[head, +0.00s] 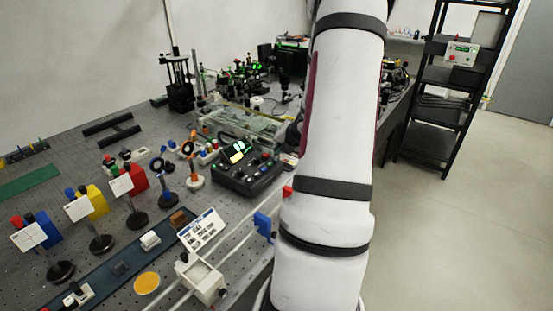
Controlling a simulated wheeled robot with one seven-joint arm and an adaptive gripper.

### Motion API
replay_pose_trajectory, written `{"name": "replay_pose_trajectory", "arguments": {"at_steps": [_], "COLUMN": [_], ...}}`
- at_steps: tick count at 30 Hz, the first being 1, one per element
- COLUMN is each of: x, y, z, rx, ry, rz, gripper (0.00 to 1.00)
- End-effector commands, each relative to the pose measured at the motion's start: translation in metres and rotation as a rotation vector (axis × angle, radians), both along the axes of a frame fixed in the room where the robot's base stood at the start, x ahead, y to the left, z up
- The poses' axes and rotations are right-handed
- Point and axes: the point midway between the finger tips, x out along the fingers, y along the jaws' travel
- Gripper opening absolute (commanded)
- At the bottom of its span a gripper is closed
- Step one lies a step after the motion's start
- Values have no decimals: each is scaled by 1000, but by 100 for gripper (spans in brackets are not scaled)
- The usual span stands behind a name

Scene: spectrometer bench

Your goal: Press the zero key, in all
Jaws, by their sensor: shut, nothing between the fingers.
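A black control box (235,182) stands on the bench at the middle, just left of my arm. It has a tilted screen with green readings (240,146) and several small keys or knobs on its top. Some of these look red, and a yellow patch shows below the screen. The labels are too small to read, so I cannot tell which one is the zero key. My white arm covers the middle right of the view and hides the bench behind it. My gripper does not show.
Red, yellow and blue blocks with white cards stand on posts at the left of the perforated bench (75,160). Ring mounts (190,165) stand left of the control box. A clear case (245,122) lies behind it. A black shelf rack (445,100) and open floor are at right.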

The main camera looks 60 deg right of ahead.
Motion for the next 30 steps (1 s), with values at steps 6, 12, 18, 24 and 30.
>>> {"name": "replay_pose_trajectory", "arguments": {"at_steps": [6, 12, 18, 24, 30], "x": [0, -2, -2, -2, 0], "y": [0, 0, 0, 0, 0], "z": [3, 20, 36, 50, 50], "rx": [0, -1, -1, -1, 0], "ry": [-1, 0, 0, 0, 0], "rz": [1, 1, 1, 1, 0], "gripper": [0, 0, 0, 0, 0]}}
